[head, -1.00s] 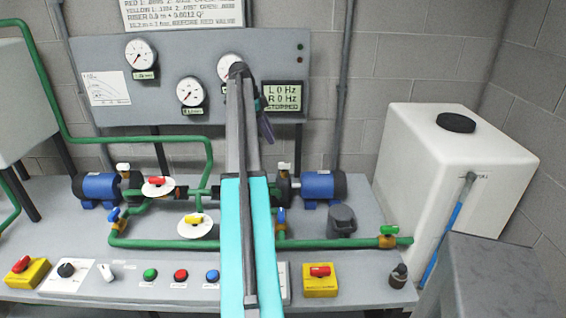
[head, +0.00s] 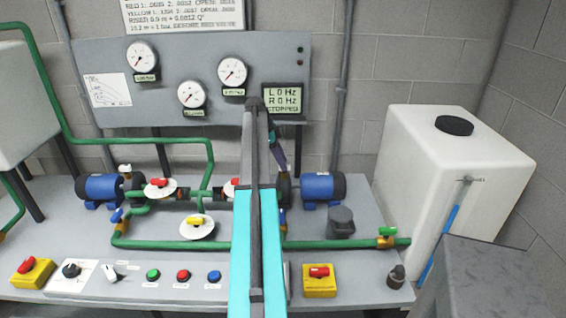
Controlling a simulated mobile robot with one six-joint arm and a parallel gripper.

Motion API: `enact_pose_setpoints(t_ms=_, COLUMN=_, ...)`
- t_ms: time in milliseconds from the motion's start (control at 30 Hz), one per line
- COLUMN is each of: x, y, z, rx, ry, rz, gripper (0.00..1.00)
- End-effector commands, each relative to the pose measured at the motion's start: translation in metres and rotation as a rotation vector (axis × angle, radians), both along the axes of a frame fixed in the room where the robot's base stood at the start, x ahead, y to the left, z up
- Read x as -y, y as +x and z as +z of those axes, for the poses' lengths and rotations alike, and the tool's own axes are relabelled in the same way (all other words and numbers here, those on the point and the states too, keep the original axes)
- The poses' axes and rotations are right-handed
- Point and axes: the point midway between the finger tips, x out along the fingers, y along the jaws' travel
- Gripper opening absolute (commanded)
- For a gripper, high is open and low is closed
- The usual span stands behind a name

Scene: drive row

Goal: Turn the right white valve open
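The right pump (head: 318,186) is blue and stands right of my arm. In the head view a second earlier, the right white valve showed on the pipework just left of this pump. Now my arm and gripper cover that spot, and I cannot make out the white handle. My gripper (head: 281,163) is a small dark shape at the far end of the arm, pointing down at that spot. I cannot tell whether it touches the valve, nor whether its fingers are open or shut. A matching left white valve (head: 125,168) sits above the left pump (head: 98,188).
Red valve (head: 157,183) and yellow valve (head: 196,221) have white discs. A blue valve (head: 117,215) and green valve (head: 387,231) sit on the green pipe (head: 320,244). A gauge panel (head: 215,60) stands behind. A white tank (head: 440,160) stands right.

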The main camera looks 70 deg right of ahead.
Motion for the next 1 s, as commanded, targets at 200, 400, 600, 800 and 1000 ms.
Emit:
enact_pose_setpoints(t_ms=200, x=0.002, y=-0.005, z=-0.011, rx=0.0, ry=-0.001, rz=-0.001, gripper=0.39)
enact_pose_setpoints(t_ms=400, x=0.002, y=-0.005, z=-0.012, rx=0.0, ry=-0.001, rz=-0.001, gripper=0.39)
enact_pose_setpoints(t_ms=600, x=0.002, y=-0.005, z=-0.012, rx=0.0, ry=0.0, rz=-0.001, gripper=0.24)
enact_pose_setpoints(t_ms=800, x=-0.009, y=-0.008, z=-0.013, rx=0.0, ry=0.001, rz=-0.003, gripper=0.0)
enact_pose_setpoints(t_ms=1000, x=0.0, y=-0.008, z=-0.013, rx=0.0, ry=0.006, rz=0.003, gripper=0.0)
